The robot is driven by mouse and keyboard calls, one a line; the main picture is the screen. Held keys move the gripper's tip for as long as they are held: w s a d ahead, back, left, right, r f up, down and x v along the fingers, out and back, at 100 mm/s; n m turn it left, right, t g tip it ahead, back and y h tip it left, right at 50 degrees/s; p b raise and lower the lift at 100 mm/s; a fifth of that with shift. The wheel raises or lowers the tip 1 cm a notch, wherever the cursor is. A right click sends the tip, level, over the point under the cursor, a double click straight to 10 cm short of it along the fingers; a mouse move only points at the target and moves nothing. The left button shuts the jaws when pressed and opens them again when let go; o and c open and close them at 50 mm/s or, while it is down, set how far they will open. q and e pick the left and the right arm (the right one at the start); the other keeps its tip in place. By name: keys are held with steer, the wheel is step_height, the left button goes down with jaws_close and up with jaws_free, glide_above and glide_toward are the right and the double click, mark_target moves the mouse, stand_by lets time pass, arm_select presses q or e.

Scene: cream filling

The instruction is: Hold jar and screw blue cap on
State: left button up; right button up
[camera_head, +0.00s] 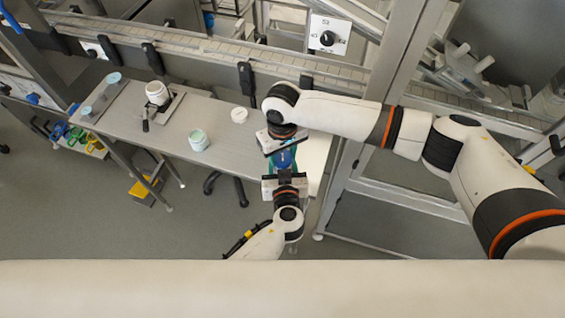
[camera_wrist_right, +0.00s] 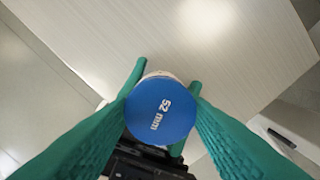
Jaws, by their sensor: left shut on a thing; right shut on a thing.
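The blue cap (camera_wrist_right: 162,108), marked "52 mm", sits between the green fingers of my right gripper (camera_wrist_right: 160,104), which is shut on it. A pale rim of the jar (camera_wrist_right: 158,74) shows just behind the cap; the rest of the jar is hidden. I cannot tell how tightly the cap sits on it. In the head view the blue cap (camera_head: 283,159) shows between the two grippers at the table's right end. My right gripper (camera_head: 281,148) comes from above, and my left gripper (camera_head: 284,168) from below, shut on the mostly hidden jar.
The grey table (camera_head: 225,150) holds a jar with pale blue-green contents (camera_head: 199,140), a white round lid or dish (camera_head: 239,115) and a white jar in a fixture (camera_head: 157,93). A plate with pale blue discs (camera_head: 101,98) lies at the far left. A metal frame post (camera_head: 372,120) stands at right.

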steer(key=o, duration=0.4)
steer(key=c, duration=0.8)
steer(key=m, duration=0.3)
steer(key=shift+m, duration=1.4)
steer(key=shift+m, duration=0.8)
steer(key=m, duration=0.4)
